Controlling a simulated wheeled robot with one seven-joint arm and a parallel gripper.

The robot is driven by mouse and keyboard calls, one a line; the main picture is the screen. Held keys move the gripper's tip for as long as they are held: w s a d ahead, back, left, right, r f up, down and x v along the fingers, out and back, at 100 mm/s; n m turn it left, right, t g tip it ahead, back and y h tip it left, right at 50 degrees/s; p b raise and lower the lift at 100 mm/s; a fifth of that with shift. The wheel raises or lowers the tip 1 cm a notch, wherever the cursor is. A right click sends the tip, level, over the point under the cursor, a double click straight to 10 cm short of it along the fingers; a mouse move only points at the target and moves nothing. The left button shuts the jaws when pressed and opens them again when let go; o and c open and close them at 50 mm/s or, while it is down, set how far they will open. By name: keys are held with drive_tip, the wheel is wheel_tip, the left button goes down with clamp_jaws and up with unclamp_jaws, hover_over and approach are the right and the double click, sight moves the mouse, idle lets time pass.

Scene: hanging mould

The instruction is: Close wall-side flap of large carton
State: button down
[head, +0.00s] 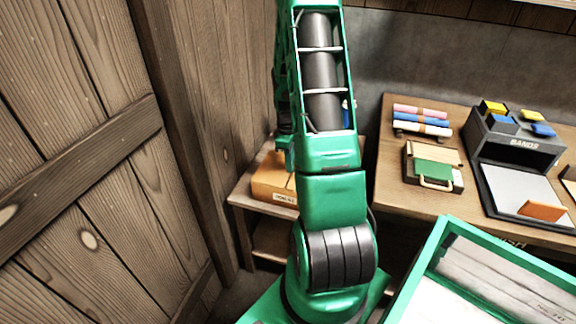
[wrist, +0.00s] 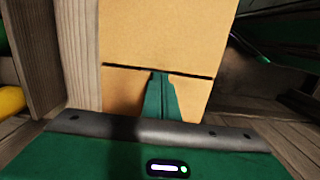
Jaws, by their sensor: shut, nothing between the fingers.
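The large carton (head: 272,178) is an orange-brown box on a low wooden stand beside the plank wall. My arm hides its right part in the head view. In the wrist view, a tan cardboard surface (wrist: 155,38) fills the upper middle, with a dark straight line across it. I cannot tell which flap or face this is. My gripper (wrist: 160,76) is shut and empty, with its green fingertips in front of the cardboard at the dark line. I cannot tell whether they touch it. The head view does not show the gripper, and the wall-side flap's position is unclear.
The low wooden stand (head: 237,198) is close to the plank wall (head: 215,100). A wooden post (wrist: 75,50) rises left of the cardboard in the wrist view. A workbench (head: 400,205) with rolls and boxes stands right, and a green-rimmed tray (head: 432,240) is at front right.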

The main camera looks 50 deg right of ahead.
drive_tip(key=shift+a+f, duration=0.15)
wheel_tip(320, 180, up, 14)
idle(0.6)
drive_tip(key=shift+s+r, duration=0.1)
drive_tip(key=shift+r, duration=0.1)
drive_tip(key=s+a+r+m, duration=0.5)
drive_tip(key=s+a, duration=0.5)
drive_tip(key=s+a+r+m, duration=0.4)
drive_tip(key=s+a+m, duration=0.1)
drive_tip(key=s+a, duration=0.5)
drive_tip(key=shift+a+r+m+t, duration=0.3)
drive_tip(key=shift+a+r+m, duration=0.1)
drive_tip(key=shift+a, duration=0.1)
drive_tip(key=shift+s, duration=0.1)
